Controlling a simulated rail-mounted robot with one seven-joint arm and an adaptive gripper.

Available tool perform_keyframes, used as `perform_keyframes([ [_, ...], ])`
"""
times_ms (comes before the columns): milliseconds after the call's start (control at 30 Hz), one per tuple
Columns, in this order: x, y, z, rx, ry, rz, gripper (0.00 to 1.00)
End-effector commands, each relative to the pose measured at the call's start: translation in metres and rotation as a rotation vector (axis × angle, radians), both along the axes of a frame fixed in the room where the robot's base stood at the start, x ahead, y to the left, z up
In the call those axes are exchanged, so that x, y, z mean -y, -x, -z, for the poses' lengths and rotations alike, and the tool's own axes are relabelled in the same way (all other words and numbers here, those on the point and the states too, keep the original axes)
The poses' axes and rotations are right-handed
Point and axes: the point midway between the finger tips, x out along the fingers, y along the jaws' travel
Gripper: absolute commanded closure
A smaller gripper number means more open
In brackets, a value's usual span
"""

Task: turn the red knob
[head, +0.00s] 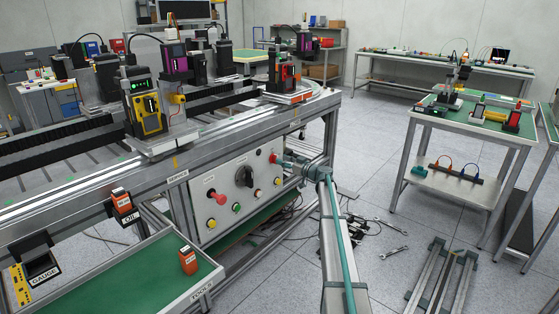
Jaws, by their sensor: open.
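A grey control panel (207,178) is set in the side of the long metal frame. A small red knob (273,158) is at its upper right. A larger red control (217,197) sticks out at its left, and a big black rotary knob (244,176) is between them. My gripper (281,161) is open and points left at the small red knob, with its tips right next to it. I cannot tell whether the fingers touch or surround it; the gripper is small and partly merges with the panel.
Several small coloured buttons (237,208) line the panel's lower part. A green-topped tools tray (125,275) stands at the lower left, holding an orange block (188,260). Wrenches (393,252) and cables lie on the floor to the right. A green workbench (470,115) stands farther right.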

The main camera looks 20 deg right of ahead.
Motion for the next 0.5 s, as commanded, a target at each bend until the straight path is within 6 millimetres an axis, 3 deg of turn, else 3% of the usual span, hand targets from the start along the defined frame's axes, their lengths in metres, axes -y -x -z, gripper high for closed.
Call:
perform_keyframes([
  [200, -0.011, -0.023, 0.0, 0.0, -0.001, 0.0, 0.59],
  [500, -0.012, -0.025, 0.0, 0.0, -0.001, 0.001, 0.59],
])
